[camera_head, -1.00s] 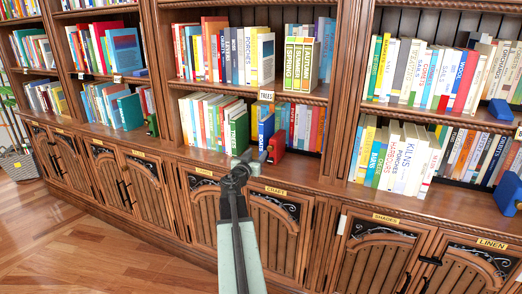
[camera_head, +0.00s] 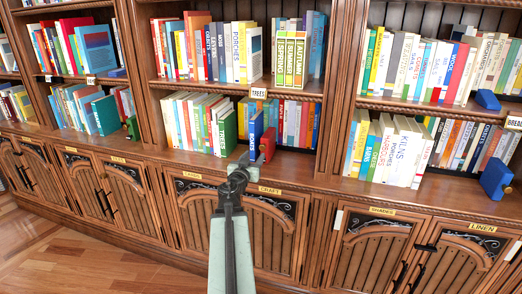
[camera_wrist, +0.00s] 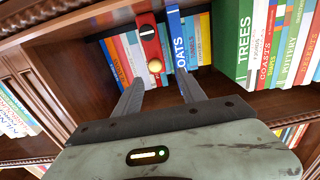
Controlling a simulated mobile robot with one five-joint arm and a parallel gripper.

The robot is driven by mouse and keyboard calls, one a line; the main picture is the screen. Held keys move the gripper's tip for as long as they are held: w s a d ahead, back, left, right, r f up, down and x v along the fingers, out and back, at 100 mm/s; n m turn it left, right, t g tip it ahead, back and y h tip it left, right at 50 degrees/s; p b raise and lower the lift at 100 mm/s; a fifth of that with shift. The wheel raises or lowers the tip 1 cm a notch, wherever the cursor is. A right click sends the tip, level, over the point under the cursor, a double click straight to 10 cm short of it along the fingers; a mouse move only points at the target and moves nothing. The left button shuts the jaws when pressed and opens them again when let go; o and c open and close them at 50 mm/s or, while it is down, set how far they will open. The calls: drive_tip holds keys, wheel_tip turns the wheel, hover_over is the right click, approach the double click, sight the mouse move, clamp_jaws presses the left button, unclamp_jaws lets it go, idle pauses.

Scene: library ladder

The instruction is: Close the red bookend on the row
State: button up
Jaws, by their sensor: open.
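The red bookend (camera_head: 268,144) stands on the lower shelf, just right of a blue book (camera_head: 256,130) in the head view. In the wrist view the red bookend (camera_wrist: 147,38) shows a pale round knob (camera_wrist: 155,66) and a narrow gap between it and the blue OATS book (camera_wrist: 179,45). The green TREES book (camera_wrist: 244,40) ends the row on the blue book's other side, with a gap between them. My gripper (camera_wrist: 160,90) is open and empty, its fingers pointing at the bookend, which shows ahead between them. In the head view my gripper (camera_head: 243,160) is at the shelf's front edge.
A back row of books (camera_head: 296,122) stands behind the bookend. An upright divider (camera_head: 336,110) rises to the right. Blue bookends (camera_head: 496,180) and a green bookend (camera_head: 132,127) stand in other bays. Cabinet doors (camera_head: 272,225) lie below the shelf.

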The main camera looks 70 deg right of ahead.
sight(262, 148)
drive_tip(key=d, duration=0.4)
drive_tip(key=s+d, duration=0.1)
drive_tip(key=d, duration=0.2)
drive_tip(key=shift+w+d, duration=0.1)
drive_tip(key=shift+d, duration=0.05)
drive_tip(key=shift+w, duration=0.1)
clamp_jaws()
idle(0.9)
